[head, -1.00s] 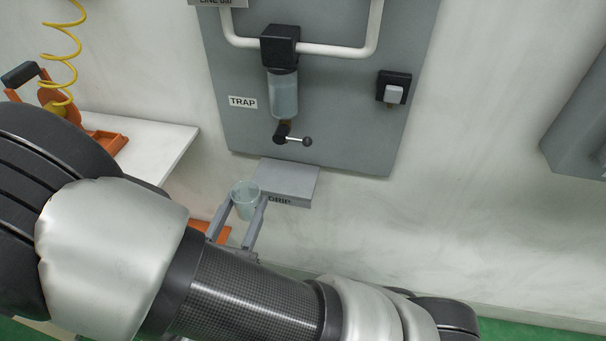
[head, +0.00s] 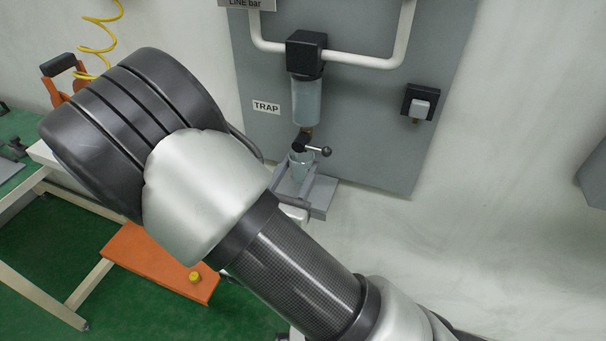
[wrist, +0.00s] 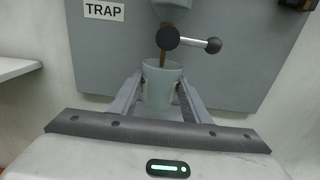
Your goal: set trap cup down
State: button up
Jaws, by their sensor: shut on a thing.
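My gripper (head: 303,182) is shut on the trap cup (head: 300,172), a pale translucent cup held upright. The cup also shows between the two fingers in the wrist view (wrist: 162,92). It is just under the trap (head: 307,103), by the black-handled drain valve (head: 302,141). A brownish spout (wrist: 161,60) comes down at the cup's rim in the wrist view. The grey drip shelf (head: 323,200) is below and around the cup in the head view, partly hidden by my gripper. I cannot tell whether the cup's base touches the shelf.
The grey wall panel (head: 375,150) stands close behind the cup. The valve lever with its ball end (head: 326,151) sticks out to the right, near the cup. A black-and-white switch (head: 421,105) is on the panel. An orange step (head: 160,262) stands low at left.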

aim_at(305, 158)
jog(key=x, duration=0.3)
jog(key=shift+f+b, duration=0.8)
jog(key=shift+f, duration=0.95)
jog(key=shift+f, duration=0.2)
jog(key=o, duration=1.1)
